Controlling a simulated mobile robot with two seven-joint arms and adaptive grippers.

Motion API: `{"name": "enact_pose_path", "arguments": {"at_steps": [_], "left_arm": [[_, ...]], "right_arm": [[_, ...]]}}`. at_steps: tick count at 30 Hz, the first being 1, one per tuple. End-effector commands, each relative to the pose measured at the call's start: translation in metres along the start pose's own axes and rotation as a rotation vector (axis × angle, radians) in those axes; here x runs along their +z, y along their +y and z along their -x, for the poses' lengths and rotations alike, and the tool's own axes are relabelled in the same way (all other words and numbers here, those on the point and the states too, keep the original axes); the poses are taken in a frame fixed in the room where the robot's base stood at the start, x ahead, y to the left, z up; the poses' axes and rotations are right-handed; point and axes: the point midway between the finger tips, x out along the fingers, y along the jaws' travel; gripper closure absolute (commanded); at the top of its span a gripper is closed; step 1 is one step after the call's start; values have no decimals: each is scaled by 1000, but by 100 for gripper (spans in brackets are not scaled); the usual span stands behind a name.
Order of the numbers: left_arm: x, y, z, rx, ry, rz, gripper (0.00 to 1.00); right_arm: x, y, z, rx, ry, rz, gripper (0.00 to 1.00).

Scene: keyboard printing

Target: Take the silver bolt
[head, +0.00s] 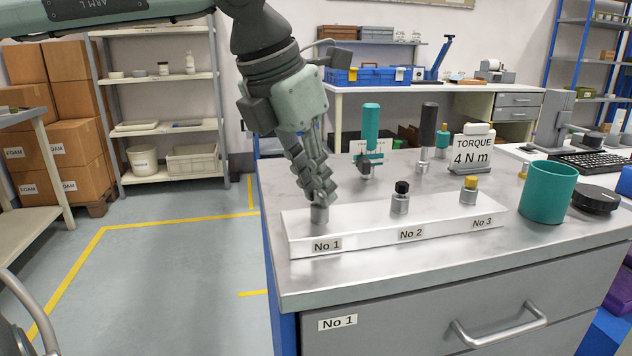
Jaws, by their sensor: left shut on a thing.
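A white bolt rack (362,229) with labels No 1, No 2 and No 3 lies on the metal bench top. The silver bolt (320,213) stands at the No 1 place, its upper part hidden by my fingers. My left gripper (321,200) points down over No 1 and is shut on the silver bolt. A black-topped bolt (401,197) stands at No 2 and a yellow-topped bolt (469,190) at No 3. My right gripper is not in view.
Behind the rack stand a teal-handled tool (371,130), a dark-handled tool (428,130) and a torque sign (474,150) reading 4 N m. A teal cup (548,191) and a black round object (596,198) stand at right. The bench front is clear.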

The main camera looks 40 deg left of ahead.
Motion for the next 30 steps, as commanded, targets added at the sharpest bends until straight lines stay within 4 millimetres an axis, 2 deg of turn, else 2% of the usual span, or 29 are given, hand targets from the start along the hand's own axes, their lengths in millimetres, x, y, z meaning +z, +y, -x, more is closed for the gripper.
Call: {"name": "enact_pose_path", "arguments": {"at_steps": [14,30], "left_arm": [[1,0,1,1,0,0,100],[10,0,25,1,0,1,100]], "right_arm": [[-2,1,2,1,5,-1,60],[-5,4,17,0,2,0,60]]}}
